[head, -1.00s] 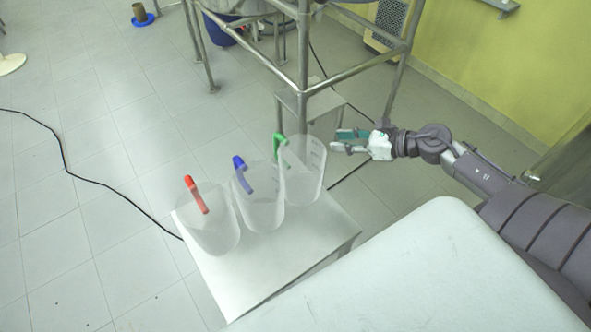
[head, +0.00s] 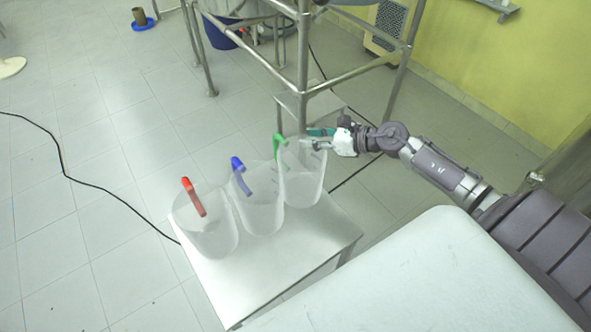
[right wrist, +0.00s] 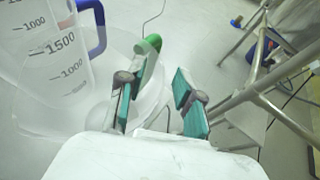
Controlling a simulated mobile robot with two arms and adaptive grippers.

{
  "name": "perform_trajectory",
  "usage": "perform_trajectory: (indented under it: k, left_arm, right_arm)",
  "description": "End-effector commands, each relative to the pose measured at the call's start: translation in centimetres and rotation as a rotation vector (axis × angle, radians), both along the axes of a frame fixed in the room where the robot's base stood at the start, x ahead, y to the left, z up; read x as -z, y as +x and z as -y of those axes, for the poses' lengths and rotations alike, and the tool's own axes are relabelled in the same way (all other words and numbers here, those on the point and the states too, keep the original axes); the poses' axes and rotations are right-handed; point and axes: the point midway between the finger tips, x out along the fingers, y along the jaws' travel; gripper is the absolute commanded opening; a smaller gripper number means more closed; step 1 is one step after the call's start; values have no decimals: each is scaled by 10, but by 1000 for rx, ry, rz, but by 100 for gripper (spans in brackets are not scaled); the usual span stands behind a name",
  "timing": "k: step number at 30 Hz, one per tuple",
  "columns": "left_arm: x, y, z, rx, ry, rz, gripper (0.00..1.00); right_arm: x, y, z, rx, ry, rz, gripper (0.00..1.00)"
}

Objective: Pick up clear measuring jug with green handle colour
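The clear measuring jug with the green handle (head: 301,180) stands upright on a small white table, the rightmost in a row of three jugs in the head view. Its green handle (right wrist: 149,47) shows in the right wrist view, ahead of and close to the left finger. My right gripper (head: 315,138) is at the jug's upper right, by the rim. In the right wrist view the right gripper (right wrist: 155,98) is open, with a gap between its teal finger pads and nothing gripped. My left gripper is not in view.
The blue-handled jug (head: 260,205) stands close beside the green-handled one, and the red-handled jug (head: 206,225) is farther left. The white table (head: 235,285) has bare space in front. A metal frame (head: 303,60) rises behind the jugs. A pale surface (head: 420,275) fills the lower right.

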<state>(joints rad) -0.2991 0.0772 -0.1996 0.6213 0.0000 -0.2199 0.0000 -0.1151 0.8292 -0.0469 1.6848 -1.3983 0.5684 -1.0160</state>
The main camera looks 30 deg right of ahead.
Motion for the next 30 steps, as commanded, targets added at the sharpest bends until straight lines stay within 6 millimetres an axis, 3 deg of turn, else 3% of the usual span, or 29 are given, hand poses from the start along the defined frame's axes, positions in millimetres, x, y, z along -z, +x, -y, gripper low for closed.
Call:
perform_trajectory:
  k: [1, 7, 24, 30]
  left_arm:
    - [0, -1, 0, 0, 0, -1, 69]
    - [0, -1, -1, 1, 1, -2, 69]
    - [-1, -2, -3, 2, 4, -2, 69]
    - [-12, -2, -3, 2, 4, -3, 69]
  right_arm:
    - [0, 0, 0, 0, 0, 0, 32]
    - [0, 0, 0, 0, 0, 0, 0]
    - [-2, 0, 0, 1, 1, 2, 0]
    - [-15, 0, 1, 1, 0, 2, 0]
